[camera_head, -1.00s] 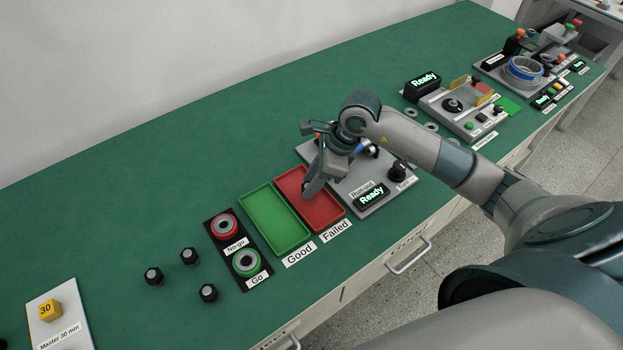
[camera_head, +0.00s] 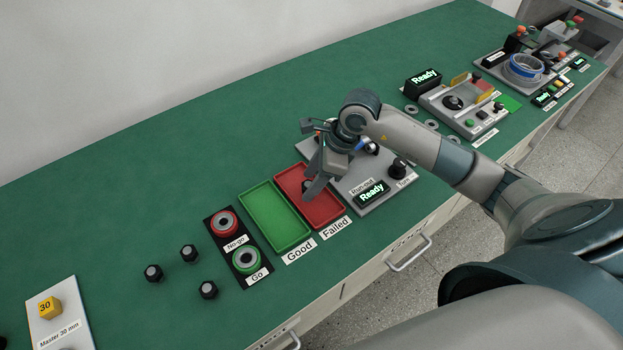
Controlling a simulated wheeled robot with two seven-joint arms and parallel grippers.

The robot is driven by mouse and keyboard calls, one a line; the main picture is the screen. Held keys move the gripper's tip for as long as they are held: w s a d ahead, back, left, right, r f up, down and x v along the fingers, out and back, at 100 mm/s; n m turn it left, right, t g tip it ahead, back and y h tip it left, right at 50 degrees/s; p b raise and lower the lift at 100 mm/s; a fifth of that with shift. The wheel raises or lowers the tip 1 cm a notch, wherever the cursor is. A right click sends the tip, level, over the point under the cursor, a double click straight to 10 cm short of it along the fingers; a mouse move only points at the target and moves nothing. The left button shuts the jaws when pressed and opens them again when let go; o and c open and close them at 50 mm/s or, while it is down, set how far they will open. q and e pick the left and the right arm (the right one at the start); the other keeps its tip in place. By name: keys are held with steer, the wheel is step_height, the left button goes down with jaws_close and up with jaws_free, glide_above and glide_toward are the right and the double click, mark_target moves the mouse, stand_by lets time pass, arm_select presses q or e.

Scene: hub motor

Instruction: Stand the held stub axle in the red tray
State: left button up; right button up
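The stub axle (camera_head: 306,185) shows as a small dark piece in the red Failed tray (camera_head: 325,216), toward the tray's far part. It is partly hidden by my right gripper, and I cannot tell clearly whether it stands upright. My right gripper (camera_head: 311,185) points down over the red tray, its fingers spread apart with the dark piece between them. My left gripper is out of view.
The empty green Good tray (camera_head: 275,218) lies just left of the red tray. The run-out station (camera_head: 372,193) is close on the right. Go and No-go ring gauges (camera_head: 245,260) and several dark stub axles (camera_head: 189,253) lie left. The bench behind is clear.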

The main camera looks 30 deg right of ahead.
mark_target(309, 184)
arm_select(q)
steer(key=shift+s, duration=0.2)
arm_select(e)
steer(key=shift+r, duration=0.15)
steer(key=shift+d+r, duration=0.15)
steer(key=shift+r, duration=0.1)
steer(key=shift+b+v, duration=0.3)
steer(key=shift+v, duration=0.9)
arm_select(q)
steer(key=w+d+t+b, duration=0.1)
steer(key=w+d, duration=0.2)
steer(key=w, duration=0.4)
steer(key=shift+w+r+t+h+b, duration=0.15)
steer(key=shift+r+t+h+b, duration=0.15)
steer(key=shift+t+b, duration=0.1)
arm_select(e)
steer(key=v, duration=0.9)
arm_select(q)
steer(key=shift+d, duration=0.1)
arm_select(e)
steer(key=shift+s, duration=0.1)
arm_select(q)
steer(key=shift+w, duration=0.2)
